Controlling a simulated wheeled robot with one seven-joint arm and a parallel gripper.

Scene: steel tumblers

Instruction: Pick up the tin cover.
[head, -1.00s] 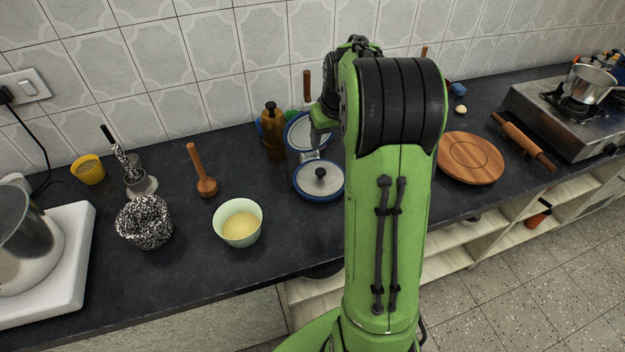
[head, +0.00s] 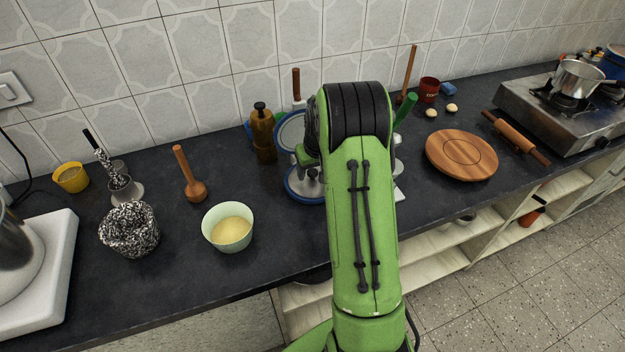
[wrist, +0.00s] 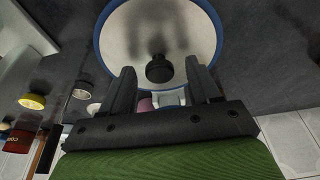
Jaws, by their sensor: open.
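The tin cover (head: 297,187), a round pale lid with a blue rim and a dark knob, lies on the dark counter, partly hidden behind my arm in the head view. In the wrist view the tin cover (wrist: 124,38) fills the top middle, its black knob (wrist: 160,69) facing the camera. My gripper (wrist: 161,73) is open, with one finger on each side of the knob in that view and nothing held. I cannot tell whether the fingers touch the cover. In the head view my arm hides most of the gripper.
A second blue-rimmed disc (head: 290,128) stands upright behind the cover, beside a brown bottle (head: 262,132). A pale green bowl (head: 229,238) is to the left. A round wooden board (head: 461,155) lies to the right, with free counter in front of it.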

